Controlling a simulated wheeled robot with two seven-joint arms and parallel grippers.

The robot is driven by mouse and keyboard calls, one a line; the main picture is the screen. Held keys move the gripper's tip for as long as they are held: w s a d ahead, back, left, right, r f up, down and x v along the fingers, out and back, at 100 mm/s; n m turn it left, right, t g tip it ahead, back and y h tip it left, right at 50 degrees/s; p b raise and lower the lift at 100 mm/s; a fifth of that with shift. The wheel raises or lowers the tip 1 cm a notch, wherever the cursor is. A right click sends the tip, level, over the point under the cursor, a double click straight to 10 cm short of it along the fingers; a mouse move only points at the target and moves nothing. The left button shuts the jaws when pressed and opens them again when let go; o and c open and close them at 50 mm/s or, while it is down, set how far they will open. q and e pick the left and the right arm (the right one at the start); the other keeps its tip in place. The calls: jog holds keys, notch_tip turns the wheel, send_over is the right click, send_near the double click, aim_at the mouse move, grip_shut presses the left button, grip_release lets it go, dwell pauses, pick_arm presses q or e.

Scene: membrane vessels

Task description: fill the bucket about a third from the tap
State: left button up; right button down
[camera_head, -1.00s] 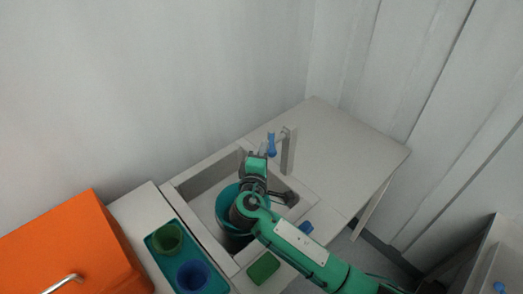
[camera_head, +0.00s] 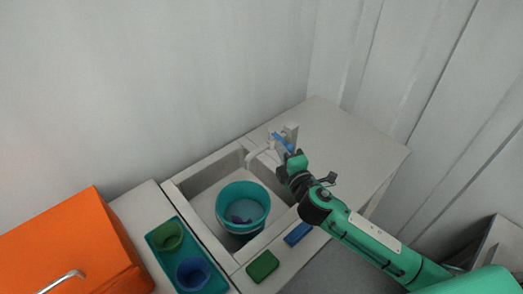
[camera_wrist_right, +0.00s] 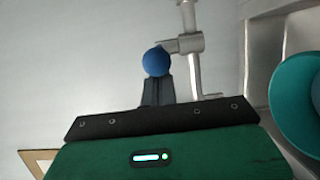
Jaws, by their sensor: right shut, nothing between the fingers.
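The teal bucket (camera_head: 262,190) stands upright in the sink, with its mouth open upward. A small dark blue shape shows low inside it; I cannot tell what it is, nor the water level. The grey tap (camera_head: 291,131) stands at the sink's back right, its spout reaching over the basin toward the bucket; I cannot make out a stream. Its blue lever (camera_head: 281,141) lies at a slant. My right gripper (camera_head: 283,165) is shut and empty beside the tap. In the right wrist view, the lever's round blue end (camera_wrist_right: 157,62) shows at the fingertips; contact is unclear. My left gripper is out of view.
A teal tray (camera_head: 176,236) with a green cup (camera_head: 167,237) and a blue cup (camera_head: 193,274) lies left of the sink (camera_head: 206,180). A green block (camera_head: 263,267) and a blue block (camera_head: 298,234) lie on the front edge. The counter right of the tap is bare.

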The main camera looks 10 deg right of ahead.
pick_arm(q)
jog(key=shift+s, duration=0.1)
pick_arm(e)
jog(key=shift+d, duration=0.35)
jog(key=shift+w+d, duration=0.1)
jog(key=shift+d, duration=0.05)
dwell(0.4)
